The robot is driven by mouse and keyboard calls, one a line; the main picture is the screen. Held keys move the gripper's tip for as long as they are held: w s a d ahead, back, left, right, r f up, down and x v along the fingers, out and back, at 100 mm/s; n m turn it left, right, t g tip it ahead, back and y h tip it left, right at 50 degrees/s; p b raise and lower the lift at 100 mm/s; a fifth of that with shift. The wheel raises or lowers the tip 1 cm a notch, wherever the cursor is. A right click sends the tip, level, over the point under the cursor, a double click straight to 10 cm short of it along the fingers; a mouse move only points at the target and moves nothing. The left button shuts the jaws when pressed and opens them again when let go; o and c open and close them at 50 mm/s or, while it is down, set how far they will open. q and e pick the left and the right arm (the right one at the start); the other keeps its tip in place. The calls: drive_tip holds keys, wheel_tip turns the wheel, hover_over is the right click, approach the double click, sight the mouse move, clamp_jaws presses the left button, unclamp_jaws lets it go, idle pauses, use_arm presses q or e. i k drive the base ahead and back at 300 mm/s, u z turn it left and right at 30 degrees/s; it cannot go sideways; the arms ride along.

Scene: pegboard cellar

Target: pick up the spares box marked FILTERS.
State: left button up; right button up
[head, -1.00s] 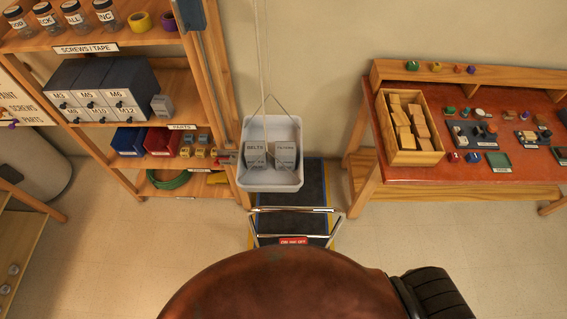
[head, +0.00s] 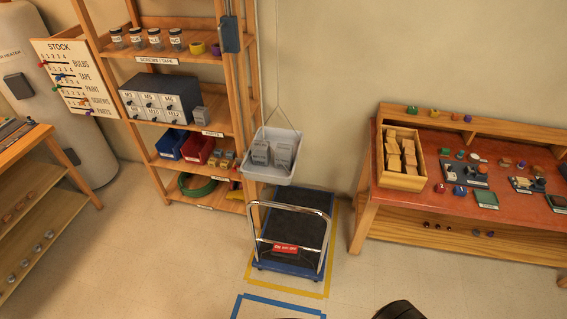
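Two grey boxes sit side by side in a white tray (head: 268,175) that hangs on cords in front of the shelving. The left box (head: 260,152) read BELTS in the earlier head view. The label on the right box (head: 282,156) is too small to read, so I cannot tell if it says FILTERS. Another small grey box (head: 201,118) stands on the shelf beside the dark drawer unit, with no label I can read.
A blue platform trolley (head: 290,220) with a chrome handle stands below the tray, inside yellow floor tape. A wooden shelf unit (head: 232,85) is behind left, a red-topped bench (head: 400,195) right.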

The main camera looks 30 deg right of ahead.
sight(285, 151)
drive_tip(key=z, duration=0.65)
drive_tip(key=i, duration=0.85)
drive_tip(key=u, duration=0.1)
